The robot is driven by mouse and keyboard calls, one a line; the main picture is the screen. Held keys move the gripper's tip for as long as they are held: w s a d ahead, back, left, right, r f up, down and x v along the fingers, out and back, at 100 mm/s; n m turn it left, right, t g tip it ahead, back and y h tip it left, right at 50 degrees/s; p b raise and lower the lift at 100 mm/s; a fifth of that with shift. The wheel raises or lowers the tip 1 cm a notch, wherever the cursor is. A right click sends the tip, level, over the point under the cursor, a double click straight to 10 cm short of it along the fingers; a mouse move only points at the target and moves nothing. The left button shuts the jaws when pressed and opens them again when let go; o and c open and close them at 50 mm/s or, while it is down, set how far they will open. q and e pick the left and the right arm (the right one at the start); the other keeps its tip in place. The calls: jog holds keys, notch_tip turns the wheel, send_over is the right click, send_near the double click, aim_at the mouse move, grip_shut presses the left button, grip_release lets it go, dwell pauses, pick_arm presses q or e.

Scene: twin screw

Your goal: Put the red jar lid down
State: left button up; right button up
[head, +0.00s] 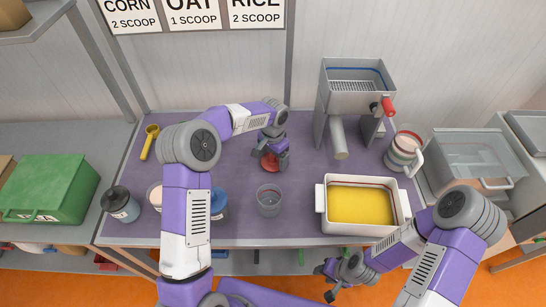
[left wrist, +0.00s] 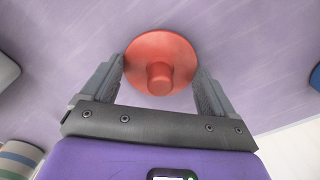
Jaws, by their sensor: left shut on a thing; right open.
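The red jar lid (head: 270,165) is a round disc with a knob in its centre. In the left wrist view the lid (left wrist: 162,55) lies flat between the two fingers, over the purple mat. My left gripper (head: 273,153) is shut on it, low over the mat. I cannot tell whether the lid touches the mat. My right gripper (head: 336,281) is open and empty, in front of the table's front edge. A clear, lidless glass jar (head: 269,201) stands just in front of the lid.
A metal mill (head: 357,95) with a red handle stands at the back right. A white tray (head: 400,213) of yellow grain is at front right, a striped jug (head: 404,152) behind it. A black-lidded jar (head: 120,205), a blue-lidded jar (head: 219,205) and a yellow scoop (head: 149,143) are left.

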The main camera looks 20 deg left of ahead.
pick_arm(q)
jog(key=o, duration=0.8)
notch_tip(320, 180, up, 12)
jog(key=shift+r+p, duration=0.1)
jog(key=shift+p, duration=1.15)
